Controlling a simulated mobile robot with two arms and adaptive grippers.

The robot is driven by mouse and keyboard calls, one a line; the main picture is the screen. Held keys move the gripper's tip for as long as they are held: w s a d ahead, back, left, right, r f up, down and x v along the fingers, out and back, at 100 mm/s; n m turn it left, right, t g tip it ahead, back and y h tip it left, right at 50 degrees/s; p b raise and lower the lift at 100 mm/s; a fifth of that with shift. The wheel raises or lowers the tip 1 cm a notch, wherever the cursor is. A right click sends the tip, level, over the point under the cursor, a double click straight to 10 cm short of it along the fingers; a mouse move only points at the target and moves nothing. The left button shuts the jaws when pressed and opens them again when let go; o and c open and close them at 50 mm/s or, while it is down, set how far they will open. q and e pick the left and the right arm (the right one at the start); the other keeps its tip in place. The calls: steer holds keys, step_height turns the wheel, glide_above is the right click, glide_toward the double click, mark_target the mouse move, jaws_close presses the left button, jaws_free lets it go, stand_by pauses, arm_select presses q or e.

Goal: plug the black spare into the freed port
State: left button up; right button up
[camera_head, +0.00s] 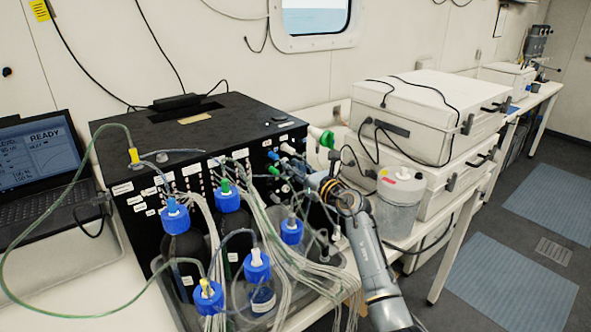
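The black instrument box (200,128) stands on the bench, with labelled rows of ports on its front. Several small coloured plugs sit at the right part of that front, among them a blue plug (287,148) and a green plug (273,170). My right gripper (303,185) is in front of this right part, close to the plugs, with its arm coming from the lower right. Its fingers are small and dark against the box, so I cannot tell whether they hold anything. I cannot pick out the black spare or a freed port. My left gripper is not in view.
Blue-capped bottles (228,200) and bundles of pale tubing crowd the space before the box. A green plug on a thicker body (322,137) sticks out at its right corner. A clear container (400,195) and white cases (425,110) stand right. A laptop (45,165) is left.

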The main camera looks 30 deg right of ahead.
steer(key=shift+o, duration=0.8)
steer(key=shift+s, duration=0.2)
steer(key=s, duration=1.1)
steer(key=shift+s+d, duration=0.25)
steer(key=shift+d, duration=0.2)
